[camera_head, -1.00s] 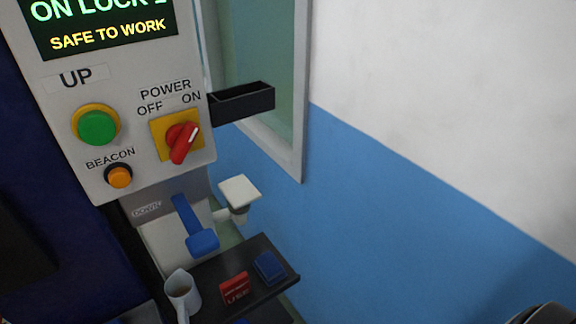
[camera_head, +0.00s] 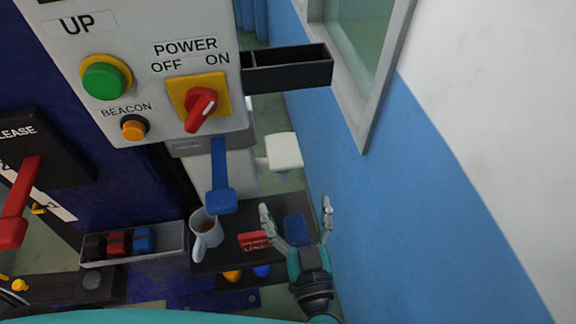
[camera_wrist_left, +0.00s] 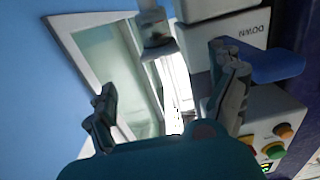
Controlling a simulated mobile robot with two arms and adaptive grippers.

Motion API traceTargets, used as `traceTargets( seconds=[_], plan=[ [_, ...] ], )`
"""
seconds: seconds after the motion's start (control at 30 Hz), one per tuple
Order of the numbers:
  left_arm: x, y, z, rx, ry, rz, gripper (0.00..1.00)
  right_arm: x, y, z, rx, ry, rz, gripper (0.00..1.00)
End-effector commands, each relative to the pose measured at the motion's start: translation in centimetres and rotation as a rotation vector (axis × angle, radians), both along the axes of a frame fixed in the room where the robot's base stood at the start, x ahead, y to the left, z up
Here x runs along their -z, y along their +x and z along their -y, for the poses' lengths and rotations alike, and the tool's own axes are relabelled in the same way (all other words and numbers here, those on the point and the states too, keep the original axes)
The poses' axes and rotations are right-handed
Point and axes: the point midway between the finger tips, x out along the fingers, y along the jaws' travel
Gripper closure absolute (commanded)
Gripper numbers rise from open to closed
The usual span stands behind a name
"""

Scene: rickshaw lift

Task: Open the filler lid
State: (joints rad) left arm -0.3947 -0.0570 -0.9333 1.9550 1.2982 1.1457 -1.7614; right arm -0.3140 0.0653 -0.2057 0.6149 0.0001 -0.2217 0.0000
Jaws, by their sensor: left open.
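The filler lid, a cream square cap (camera_head: 284,150), sits on a short pipe beside the machine's column, under the black open box. It looks shut. What appears to be the same filler shows at the top of the left wrist view (camera_wrist_left: 156,30). My left gripper (camera_head: 296,204) is open and empty, its fingers pointing up the picture, below the lid and apart from it. In the left wrist view, my left gripper's fingers (camera_wrist_left: 165,70) are spread, with the filler beyond the gap between them. My right gripper is not in view.
A blue lever (camera_head: 221,180) hangs left of the lid. A dark shelf (camera_head: 215,258) holds a mug (camera_head: 206,235), a red block (camera_head: 253,241) and a blue block (camera_head: 295,229). The black box (camera_head: 288,69) juts out above. A blue-and-white wall (camera_head: 400,190) stands right.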

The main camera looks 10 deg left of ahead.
Motion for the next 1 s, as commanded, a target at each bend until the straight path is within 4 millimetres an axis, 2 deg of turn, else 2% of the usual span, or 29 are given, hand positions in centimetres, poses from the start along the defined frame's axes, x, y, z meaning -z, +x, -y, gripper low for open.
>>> traceTargets(
  seconds=[0.1,0.3,0.5,0.7,0.93,1.0],
  plan=[
    [0.2,2.6,-0.9,-0.001,-0.001,0.007,0.08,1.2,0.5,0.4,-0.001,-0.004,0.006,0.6],
    [0.2,6.5,-2.1,-0.001,0.0,0.005,0.08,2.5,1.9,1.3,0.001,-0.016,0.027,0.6],
    [0.1,9.1,-3.0,0.0,0.0,0.003,0.08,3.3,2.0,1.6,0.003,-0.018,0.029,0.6],
    [0.0,10.0,-3.2,0.001,0.0,0.001,0.08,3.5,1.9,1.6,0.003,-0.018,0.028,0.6],
    [0.0,10.1,-3.2,0.002,0.0,0.001,0.08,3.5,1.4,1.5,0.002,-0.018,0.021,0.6],
    [0.0,10.1,-3.2,0.001,0.0,0.001,0.17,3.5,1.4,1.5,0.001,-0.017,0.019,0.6]
  ],
)
